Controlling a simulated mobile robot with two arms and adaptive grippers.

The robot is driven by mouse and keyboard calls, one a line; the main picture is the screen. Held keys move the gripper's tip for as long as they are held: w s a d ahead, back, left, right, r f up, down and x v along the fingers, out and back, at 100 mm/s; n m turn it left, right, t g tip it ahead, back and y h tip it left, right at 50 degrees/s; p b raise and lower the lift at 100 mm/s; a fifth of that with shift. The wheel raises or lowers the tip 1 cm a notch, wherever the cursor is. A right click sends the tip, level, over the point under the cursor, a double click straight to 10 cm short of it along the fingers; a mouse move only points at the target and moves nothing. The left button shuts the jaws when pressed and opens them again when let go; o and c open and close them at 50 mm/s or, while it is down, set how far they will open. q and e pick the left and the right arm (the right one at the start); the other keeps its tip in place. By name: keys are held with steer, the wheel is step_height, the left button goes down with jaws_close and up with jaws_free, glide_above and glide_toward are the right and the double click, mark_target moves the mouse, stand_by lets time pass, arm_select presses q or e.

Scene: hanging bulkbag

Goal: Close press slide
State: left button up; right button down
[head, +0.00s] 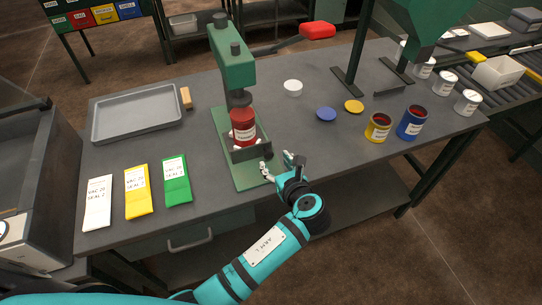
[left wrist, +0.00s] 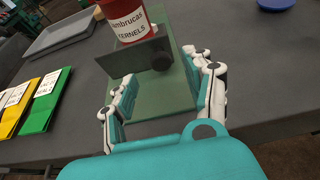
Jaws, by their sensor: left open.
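The green press (head: 234,70) stands on the table, with a red-capped handle (head: 317,30) reaching out to the right. A red can (head: 243,126) stands upright under the press ram. The slide, a dark plate with a round knob (left wrist: 161,61), is at the front of the can; it also shows in the head view (head: 250,152). My left gripper (head: 280,167) is open and empty, just in front of the slide. In the left wrist view its fingers (left wrist: 165,85) are spread, one on each side of the green press base (left wrist: 150,103). My right gripper is not in view.
A grey tray (head: 137,114) and white, yellow and green packets (head: 176,180) lie to the left. A blue lid (head: 326,114), yellow lid (head: 354,106) and open yellow and blue cans (head: 411,123) are to the right. A green hopper stand (head: 348,82) rises at the back right.

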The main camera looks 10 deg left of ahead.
arm_select(q)
steer(key=v, duration=0.5)
steer(key=shift+s+d+r, duration=0.15)
steer(key=shift+s+d, duration=0.1)
steer(key=shift+s, duration=0.1)
